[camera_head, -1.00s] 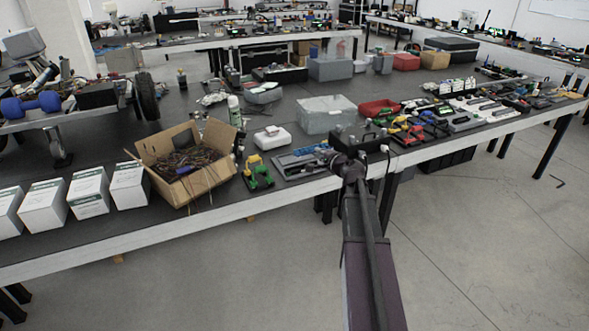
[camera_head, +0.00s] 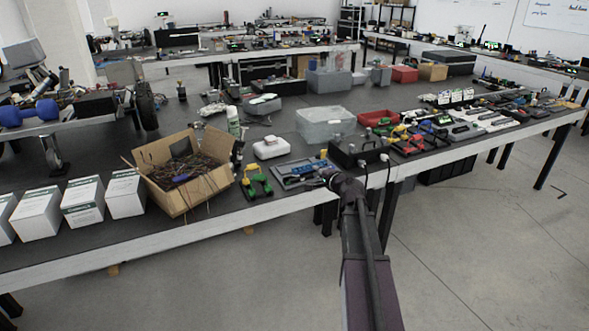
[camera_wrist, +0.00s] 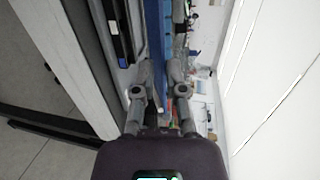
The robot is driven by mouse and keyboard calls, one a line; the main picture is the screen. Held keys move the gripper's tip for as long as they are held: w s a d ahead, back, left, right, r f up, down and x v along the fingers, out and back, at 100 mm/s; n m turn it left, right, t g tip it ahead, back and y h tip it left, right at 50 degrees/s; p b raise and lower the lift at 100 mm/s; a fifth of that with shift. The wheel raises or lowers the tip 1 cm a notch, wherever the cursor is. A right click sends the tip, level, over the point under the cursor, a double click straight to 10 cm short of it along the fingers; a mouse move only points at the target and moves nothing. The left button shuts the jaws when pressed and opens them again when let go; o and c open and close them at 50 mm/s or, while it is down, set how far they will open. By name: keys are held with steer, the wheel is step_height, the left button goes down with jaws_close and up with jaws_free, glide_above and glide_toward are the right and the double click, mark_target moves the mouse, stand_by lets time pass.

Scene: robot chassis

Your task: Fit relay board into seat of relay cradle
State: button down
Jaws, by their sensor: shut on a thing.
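A blue strip, which I take to be the relay board (camera_wrist: 154,28), runs up from between my gripper's fingers (camera_wrist: 164,72) in the wrist view, seen nearly edge-on. My gripper is shut on it. In the head view the blue board (camera_head: 309,167) is small, over the right part of a flat grey tray-like part, probably the relay cradle (camera_head: 283,181). My gripper (camera_head: 327,174) is at the cradle's right end, partly hidden by my wrist. A dark module with a pale label (camera_wrist: 114,28) lies left of the board in the wrist view. Whether the board touches the seat cannot be told.
A green and yellow object (camera_head: 256,183) and an open cardboard box of wires (camera_head: 190,177) stand left of the cradle. A black case (camera_head: 357,151) is close on the right. The table's front edge is near.

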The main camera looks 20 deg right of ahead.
mark_target(305, 172)
steer(key=shift+w+a+r, duration=0.1)
steer(key=shift+a, duration=0.85)
steer(key=shift+w+a+r, duration=0.1)
steer(key=shift+a, duration=0.85)
steer(key=shift+w, duration=0.1)
steer(key=w+d, duration=0.1)
steer(key=w, duration=0.4)
steer(key=w+d+f, duration=0.1)
steer(key=w+d, duration=0.1)
steer(key=w, duration=0.3)
steer(key=w+d+b, duration=0.1)
steer(key=w, duration=0.4)
steer(key=shift+w+d+f, duration=0.15)
steer(key=shift+d+f, duration=0.05)
steer(key=shift+f, duration=0.05)
steer(key=shift+f+b, duration=1.8)
steer(key=shift+b, duration=0.05)
steer(key=shift+f+b, duration=0.55)
steer(key=shift+b, duration=0.05)
